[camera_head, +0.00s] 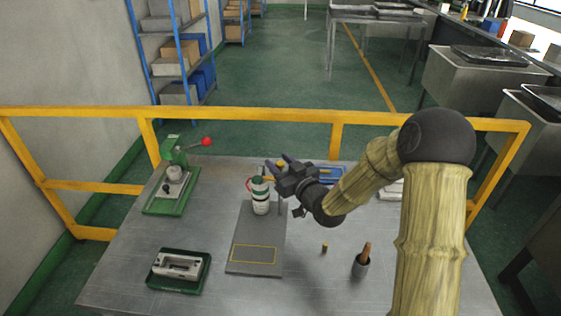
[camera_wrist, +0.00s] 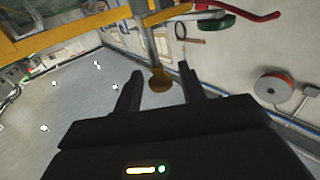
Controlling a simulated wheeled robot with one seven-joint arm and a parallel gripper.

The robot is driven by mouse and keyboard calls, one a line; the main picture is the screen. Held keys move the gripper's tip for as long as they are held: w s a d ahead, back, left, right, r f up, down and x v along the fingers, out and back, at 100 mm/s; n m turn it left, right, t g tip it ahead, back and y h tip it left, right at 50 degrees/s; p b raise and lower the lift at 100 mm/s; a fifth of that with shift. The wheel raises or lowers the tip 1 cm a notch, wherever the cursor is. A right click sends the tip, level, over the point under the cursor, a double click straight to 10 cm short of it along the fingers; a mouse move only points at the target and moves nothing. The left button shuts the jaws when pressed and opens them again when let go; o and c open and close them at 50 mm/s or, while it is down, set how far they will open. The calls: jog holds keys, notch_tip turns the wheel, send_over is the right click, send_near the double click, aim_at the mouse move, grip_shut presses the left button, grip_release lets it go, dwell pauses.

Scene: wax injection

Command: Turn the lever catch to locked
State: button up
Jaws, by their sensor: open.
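A white canister with a green top (camera_head: 261,195) stands upright on a grey plate (camera_head: 240,226), with a thin post close on its right. A red curved part shows at the canister's left. My gripper (camera_head: 277,162) is open just behind and above the canister's top. In the wrist view my fingers (camera_wrist: 160,90) are apart, and a brass-coloured round end on a grey post (camera_wrist: 159,82) appears between their tips; contact cannot be judged. A red handle with a green part (camera_wrist: 245,16) shows at the upper right there. I cannot tell which part is the lever catch or its setting.
A green press (camera_head: 172,182) with a red ball handle (camera_head: 207,141) stands at the table's back left. A green tray (camera_head: 200,277) holds a metal block in front. A cup (camera_head: 361,268) with a brown handle and a small brass piece (camera_head: 324,247) stand right. A yellow rail (camera_head: 230,113) runs behind.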

jog(key=shift+s, duration=0.1)
grip_shut()
jog(key=shift+r+n+g+y, duration=0.1)
jog(key=shift+n+g+y, duration=0.7)
jog(key=shift+y, duration=0.1)
grip_release()
jog(key=shift+s, duration=0.1)
